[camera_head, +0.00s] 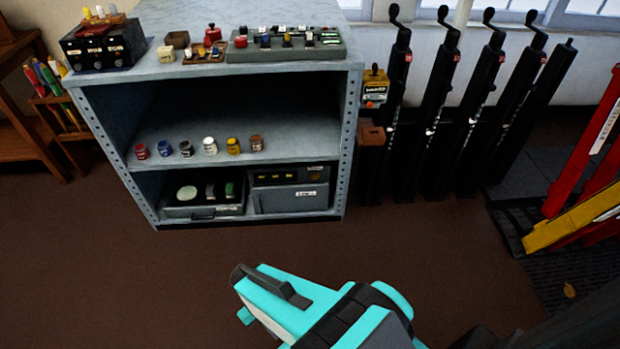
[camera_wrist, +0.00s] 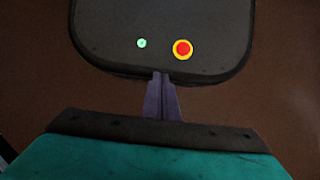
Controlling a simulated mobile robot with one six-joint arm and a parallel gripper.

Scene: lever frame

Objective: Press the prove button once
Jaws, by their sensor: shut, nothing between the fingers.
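No button can be made out for certain as the prove button; labels are too small to read. A grey panel (camera_head: 287,48) with several small knobs or buttons lies on top of the grey shelf unit. A black box (camera_head: 103,46) with coloured knobs stands at its left end. A small yellow-and-black box (camera_head: 375,88) is at the unit's right side. My turquoise gripper (camera_head: 243,292) is low in the head view, over open floor, apart from all of these. In the wrist view my gripper (camera_wrist: 161,76) is shut and empty, with my own dark base beyond it.
The grey shelf unit (camera_head: 349,135) holds several small jars (camera_head: 210,146) and grey devices (camera_head: 288,190). Several black levers (camera_head: 437,100) stand at the right. Red and yellow bars (camera_head: 575,222) are at the far right. The brown floor before the shelf is clear.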

